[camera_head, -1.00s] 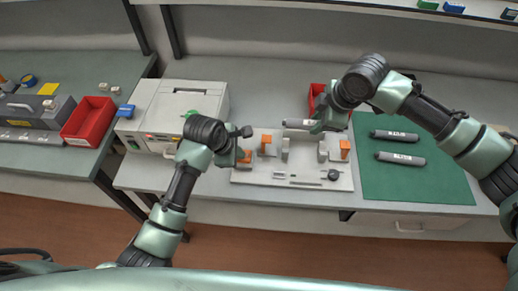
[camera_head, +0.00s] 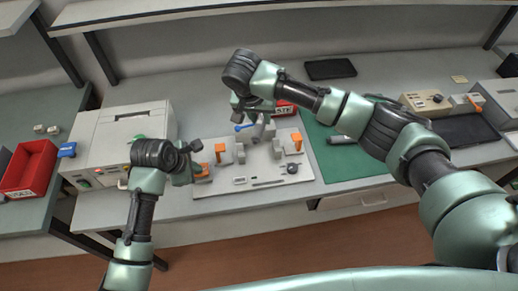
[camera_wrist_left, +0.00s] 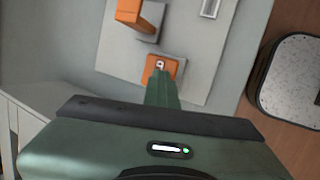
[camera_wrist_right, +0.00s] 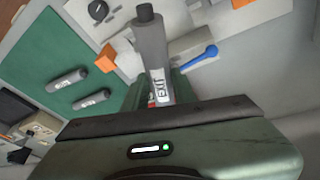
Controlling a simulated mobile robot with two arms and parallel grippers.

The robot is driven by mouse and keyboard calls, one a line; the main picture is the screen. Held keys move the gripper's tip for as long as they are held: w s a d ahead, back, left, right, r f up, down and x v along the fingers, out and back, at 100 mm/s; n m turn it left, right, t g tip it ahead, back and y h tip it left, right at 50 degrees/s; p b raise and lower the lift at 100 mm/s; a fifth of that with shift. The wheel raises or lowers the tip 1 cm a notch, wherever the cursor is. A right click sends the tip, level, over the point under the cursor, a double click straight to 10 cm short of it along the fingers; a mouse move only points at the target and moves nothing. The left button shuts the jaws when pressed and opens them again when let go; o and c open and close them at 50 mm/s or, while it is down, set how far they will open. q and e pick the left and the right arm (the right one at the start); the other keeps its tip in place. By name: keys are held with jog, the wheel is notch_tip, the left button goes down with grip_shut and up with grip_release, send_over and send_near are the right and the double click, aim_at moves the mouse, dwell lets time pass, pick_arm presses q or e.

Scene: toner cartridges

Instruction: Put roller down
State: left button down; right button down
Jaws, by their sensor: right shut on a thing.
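My right gripper (camera_head: 258,112) is shut on a grey roller with a white label, which stands out clearly in the right wrist view (camera_wrist_right: 152,50). In the head view the roller is partly hidden; it is over the back of the light fixture board (camera_head: 225,185), and contact cannot be told. The board has grey supports and orange blocks (camera_head: 292,142). My left gripper (camera_head: 197,167) looks shut, its fingers together by an orange block (camera_wrist_left: 162,69) at the board's left end. On the green mat (camera_head: 325,165) one roller (camera_head: 341,139) shows; two show in the right wrist view (camera_wrist_right: 67,80).
A red bin (camera_head: 286,108) is behind the board. A blue-handled tool (camera_wrist_right: 201,58) is near the held roller. A printer-like machine (camera_head: 125,135) stands left. My right arm crosses above the mat. Dark tray (camera_head: 330,69) at the back.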

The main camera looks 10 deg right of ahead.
pick_arm(q)
jog(key=shift+f, duration=0.15)
pick_arm(e)
jog(key=m, duration=0.3)
jog(key=m+g+h, duration=0.1)
jog(key=m, duration=0.1)
jog(key=shift+s+a, duration=0.15)
jog(key=shift+a, duration=0.15)
jog(key=m, duration=0.3)
jog(key=shift+s+a+r+g, duration=0.1)
jog(key=shift+s+a+g, duration=0.05)
jog(key=shift+g, duration=0.15)
jog(key=m, duration=0.2)
jog(key=m+g, duration=0.1)
jog(key=s+m+h, duration=0.1)
jog(key=m, duration=0.1)
jog(key=shift+a+r+m+g, duration=0.1)
jog(key=shift+a+m+g, duration=0.15)
jog(key=shift+m+g, duration=0.05)
jog(key=shift+s+f, duration=0.1)
jog(key=shift+f, duration=0.3)
notch_tip(320, 180, down, 9)
jog(key=shift+f, duration=0.25)
jog(key=c, duration=1.1)
grip_release()
jog(key=shift+c, duration=0.2)
